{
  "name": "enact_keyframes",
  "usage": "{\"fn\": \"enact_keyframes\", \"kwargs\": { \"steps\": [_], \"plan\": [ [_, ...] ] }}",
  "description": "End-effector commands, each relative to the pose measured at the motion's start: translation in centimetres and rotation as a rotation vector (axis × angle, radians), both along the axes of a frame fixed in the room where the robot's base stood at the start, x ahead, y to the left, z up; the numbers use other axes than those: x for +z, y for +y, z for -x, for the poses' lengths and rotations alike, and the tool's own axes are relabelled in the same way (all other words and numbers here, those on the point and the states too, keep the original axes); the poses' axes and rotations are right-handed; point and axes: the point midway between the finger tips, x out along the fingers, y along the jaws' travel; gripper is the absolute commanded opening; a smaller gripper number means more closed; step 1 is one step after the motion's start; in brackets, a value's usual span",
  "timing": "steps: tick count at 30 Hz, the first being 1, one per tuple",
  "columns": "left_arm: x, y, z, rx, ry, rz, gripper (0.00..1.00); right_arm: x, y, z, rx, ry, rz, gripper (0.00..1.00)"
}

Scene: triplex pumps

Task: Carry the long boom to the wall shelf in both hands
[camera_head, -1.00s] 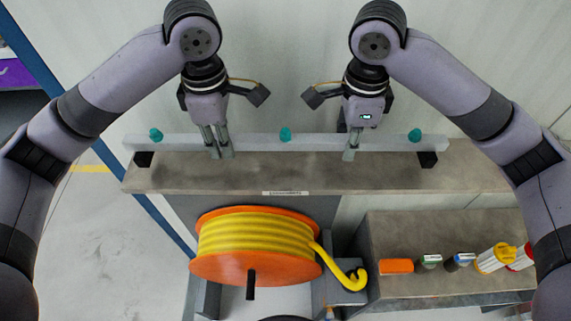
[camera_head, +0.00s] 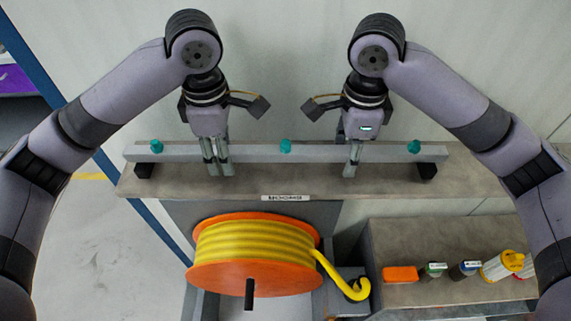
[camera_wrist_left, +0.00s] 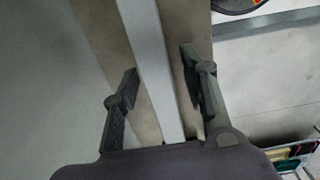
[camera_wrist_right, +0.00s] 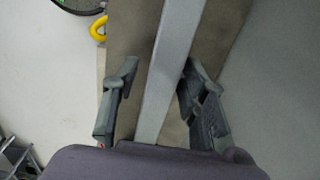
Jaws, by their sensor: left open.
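The long boom (camera_head: 270,153) is a pale grey bar with several teal knobs on top. It lies level along the wall shelf (camera_head: 240,182), on a black block near each end. My left gripper (camera_head: 219,171) is open and points down over the boom's left half. In the left wrist view the boom (camera_wrist_left: 150,60) runs between its spread fingers (camera_wrist_left: 162,82). My right gripper (camera_head: 351,171) points down over the boom's right half. In the right wrist view the boom (camera_wrist_right: 172,65) passes between its fingers (camera_wrist_right: 158,70), which stand apart with gaps beside the bar.
Below the shelf stands an orange reel (camera_head: 255,254) wound with yellow hose, its hooked end (camera_head: 350,287) hanging to the right. A lower bench (camera_head: 440,240) at right holds an orange block (camera_head: 400,274) and several small containers. A blue post (camera_head: 50,70) stands at left.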

Motion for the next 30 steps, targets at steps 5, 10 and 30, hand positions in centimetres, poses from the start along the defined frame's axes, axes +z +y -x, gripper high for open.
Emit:
{"fn": "enact_keyframes", "kwargs": {
  "steps": [5,10,30],
  "plan": [
    [0.8,0.1,-0.1,0.001,-0.003,-0.001,0.40,0.0,0.0,0.0,-0.001,0.000,0.001,0.40],
    [3.5,0.1,-0.1,0.001,-0.007,-0.002,0.40,0.0,0.0,0.0,-0.001,0.000,0.001,0.40],
    [12.0,0.0,0.0,0.000,0.001,0.000,0.40,0.5,0.0,-0.1,0.000,-0.002,0.001,0.40]
  ]
}}
